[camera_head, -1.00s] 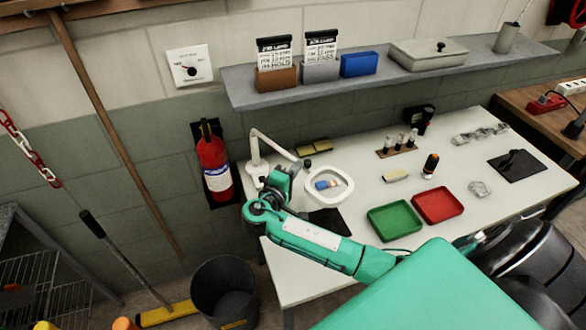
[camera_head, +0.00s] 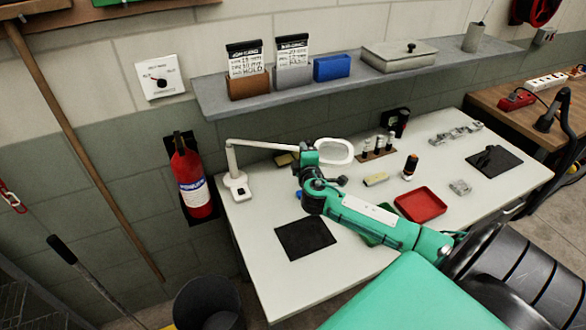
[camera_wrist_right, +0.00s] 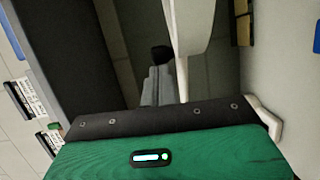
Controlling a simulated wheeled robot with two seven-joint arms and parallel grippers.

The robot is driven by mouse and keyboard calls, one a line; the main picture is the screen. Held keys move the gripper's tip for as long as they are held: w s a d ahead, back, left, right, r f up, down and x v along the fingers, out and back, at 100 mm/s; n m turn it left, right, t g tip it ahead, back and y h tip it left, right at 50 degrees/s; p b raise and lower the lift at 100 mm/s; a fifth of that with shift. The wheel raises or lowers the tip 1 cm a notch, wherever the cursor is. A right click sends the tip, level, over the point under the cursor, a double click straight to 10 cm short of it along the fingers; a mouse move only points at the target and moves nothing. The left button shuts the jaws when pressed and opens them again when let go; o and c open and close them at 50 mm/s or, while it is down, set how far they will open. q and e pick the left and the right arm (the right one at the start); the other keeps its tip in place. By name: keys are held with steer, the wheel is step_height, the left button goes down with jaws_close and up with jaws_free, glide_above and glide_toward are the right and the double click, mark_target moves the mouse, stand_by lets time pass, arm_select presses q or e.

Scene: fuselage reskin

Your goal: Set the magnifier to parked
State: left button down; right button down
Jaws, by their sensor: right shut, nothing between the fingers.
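The magnifier has a white ring head (camera_head: 350,143), a white jointed arm (camera_head: 265,143) and a white base (camera_head: 236,188) at the back left of the table. Its arm is stretched to the right along the wall side, and the ring hangs over the back of the table. My right gripper (camera_head: 308,153) is at the ring's left side, its fingers hardly visible. In the right wrist view my shut, empty fingers (camera_wrist_right: 158,87) are beside a white magnifier part (camera_wrist_right: 187,40); I cannot tell whether they touch. My left gripper is out of view.
A red tray (camera_head: 420,205) and a green tray (camera_head: 376,240), partly hidden by my arm, stand on the table (camera_head: 255,245). A black mat (camera_head: 305,238) lies at the front left. A shelf (camera_head: 215,96) runs above.

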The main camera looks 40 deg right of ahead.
steer(key=w+d+n+t+y+b, duration=0.2)
steer(key=w+d+n+y+b, duration=0.1)
steer(key=w+d, duration=0.6)
steer(key=shift+w+d+r+y+b, duration=0.15)
steer(key=shift+w+d+y+b, duration=0.1)
steer(key=shift+w+y+b, duration=0.35)
steer(key=shift+s+r, duration=0.1)
steer(key=shift+s, duration=0.05)
